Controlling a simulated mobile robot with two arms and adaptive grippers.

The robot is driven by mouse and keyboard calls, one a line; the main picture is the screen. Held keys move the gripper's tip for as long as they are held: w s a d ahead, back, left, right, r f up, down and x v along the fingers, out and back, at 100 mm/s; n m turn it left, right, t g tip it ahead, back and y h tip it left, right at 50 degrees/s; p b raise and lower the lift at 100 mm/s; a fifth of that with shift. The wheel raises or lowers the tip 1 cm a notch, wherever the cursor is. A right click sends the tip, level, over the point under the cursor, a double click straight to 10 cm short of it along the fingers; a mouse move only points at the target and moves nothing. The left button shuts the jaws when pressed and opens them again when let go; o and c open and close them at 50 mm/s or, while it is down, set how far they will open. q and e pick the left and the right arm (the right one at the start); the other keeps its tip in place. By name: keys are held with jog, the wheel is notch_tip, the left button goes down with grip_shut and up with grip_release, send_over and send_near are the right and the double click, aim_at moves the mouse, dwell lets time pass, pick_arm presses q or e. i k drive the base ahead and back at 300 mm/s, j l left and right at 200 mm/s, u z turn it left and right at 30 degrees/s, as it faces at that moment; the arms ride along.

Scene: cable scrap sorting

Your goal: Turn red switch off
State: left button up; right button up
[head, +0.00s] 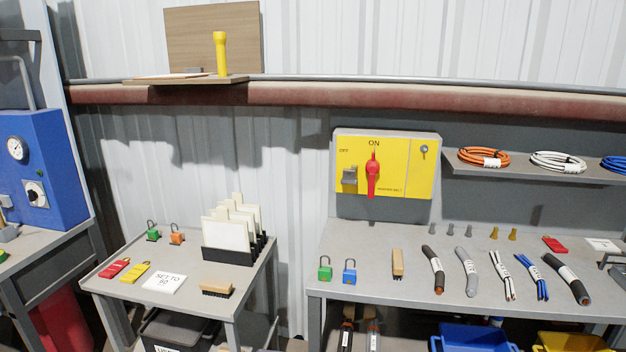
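The red switch (373,176) is a rotary handle on a yellow panel (408,180) mounted on the wall above the right bench. Its handle stands upright, with the narrow end up at the word ON. The word OFF is printed to the upper left of the handle. A grey hasp-like block (349,176) sits left of the switch, and a small keyed or round fitting (424,150) sits at the panel's upper right. Neither of my grippers shows in the head view.
The right bench (375,240) holds green and blue padlocks (349,273), a brush (397,264) and several cable pieces (466,271). A smaller table (190,260) stands left. A shelf with cable coils (483,157) juts out right of the panel. Space before the panel is clear.

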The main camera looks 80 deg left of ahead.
aim_at(373, 167)
jog(key=u, duration=2.25)
